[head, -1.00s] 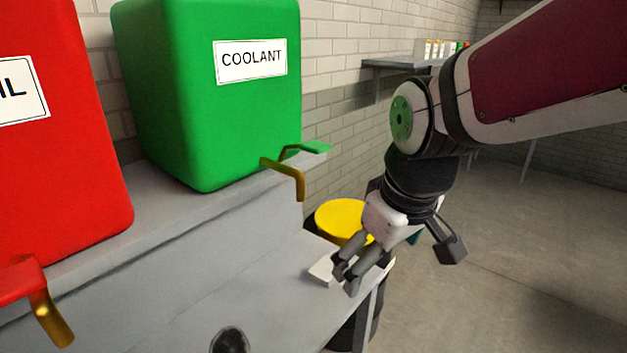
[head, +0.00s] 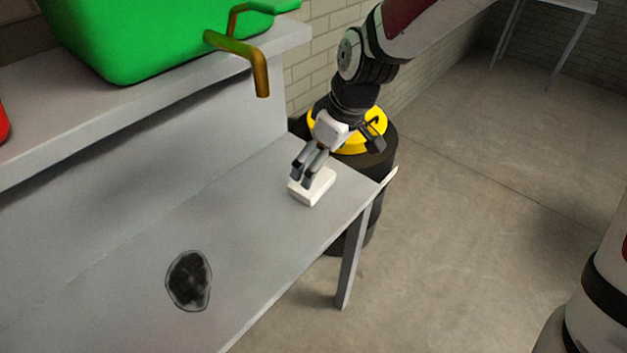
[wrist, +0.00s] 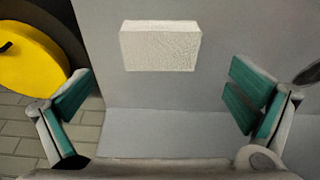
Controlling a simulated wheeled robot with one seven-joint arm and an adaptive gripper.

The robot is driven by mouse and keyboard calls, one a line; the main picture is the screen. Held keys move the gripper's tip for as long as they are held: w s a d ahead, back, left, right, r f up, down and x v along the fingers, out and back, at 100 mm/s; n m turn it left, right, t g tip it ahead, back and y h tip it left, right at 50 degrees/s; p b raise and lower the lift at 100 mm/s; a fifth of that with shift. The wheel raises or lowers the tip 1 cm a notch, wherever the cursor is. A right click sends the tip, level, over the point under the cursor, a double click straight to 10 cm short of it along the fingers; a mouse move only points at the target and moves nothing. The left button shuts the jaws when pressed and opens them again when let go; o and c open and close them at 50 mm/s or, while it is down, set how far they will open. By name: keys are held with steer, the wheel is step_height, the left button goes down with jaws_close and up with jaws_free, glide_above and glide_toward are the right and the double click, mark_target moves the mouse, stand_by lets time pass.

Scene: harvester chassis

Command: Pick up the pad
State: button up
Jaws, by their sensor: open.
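The pad is a small white block (head: 314,189) lying on the grey bench near its right end. In the wrist view the pad (wrist: 160,46) shows at the top middle, its surface finely textured. My gripper (head: 306,172) is over the pad in the head view, pointing down, and its fingers hide part of the pad. In the wrist view my gripper (wrist: 160,105) has its two teal-padded fingers wide apart. The pad lies ahead of the fingertips, with nothing between them but bare bench.
A dark round smudge (head: 189,281) marks the bench (head: 240,235) to the left. A green container (head: 140,35) with a brass tap (head: 245,50) stands on the raised shelf. A black drum with a yellow lid (head: 372,128) is beyond the bench's right end. Open floor lies to the right.

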mark_target(325, 177)
steer(key=shift+b+x, duration=0.7)
steer(key=shift+x, duration=2.85)
steer(key=shift+r, duration=0.1)
steer(key=c, duration=1)
